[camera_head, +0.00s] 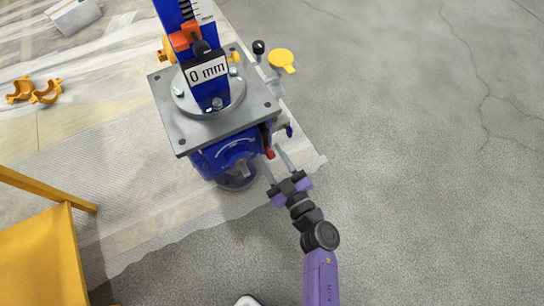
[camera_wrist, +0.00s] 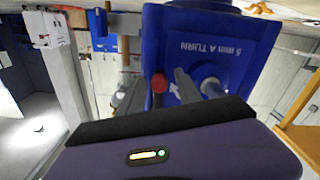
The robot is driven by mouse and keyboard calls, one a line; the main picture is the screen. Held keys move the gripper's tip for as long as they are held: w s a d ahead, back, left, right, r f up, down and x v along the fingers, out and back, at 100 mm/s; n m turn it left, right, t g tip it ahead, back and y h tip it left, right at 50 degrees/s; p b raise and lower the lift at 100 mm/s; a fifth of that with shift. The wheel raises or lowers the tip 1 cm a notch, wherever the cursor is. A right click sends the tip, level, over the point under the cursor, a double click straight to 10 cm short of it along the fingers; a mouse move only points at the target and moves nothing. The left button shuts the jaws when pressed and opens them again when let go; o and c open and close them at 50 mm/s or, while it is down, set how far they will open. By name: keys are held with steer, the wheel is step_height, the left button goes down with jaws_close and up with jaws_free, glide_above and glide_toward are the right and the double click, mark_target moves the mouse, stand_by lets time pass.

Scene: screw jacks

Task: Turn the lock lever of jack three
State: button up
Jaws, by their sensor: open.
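A blue screw jack (camera_head: 237,158) stands upright under a grey square top plate, with a 0 mm sign (camera_head: 207,70) on its column. I cannot read a jack number on it. A small lever with a red knob (camera_head: 269,154) sticks out low on its near right side. In the wrist view the red knob (camera_wrist: 159,84) shows in front of the blue housing (camera_wrist: 215,50). My gripper (camera_head: 272,156) is open, with its fingers reaching to the jack's side. In the wrist view the knob appears between the two fingers; whether either touches it I cannot tell.
A black-knobbed handle (camera_head: 258,48) and a yellow disc (camera_head: 282,60) stand behind the plate's right edge. Orange clamp pieces (camera_head: 35,91) lie at the left. A yellow stand (camera_head: 45,255) fills the lower left. The grey floor (camera_head: 430,150) to the right is clear.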

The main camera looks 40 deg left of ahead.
jaws_close()
stand_by(1.5)
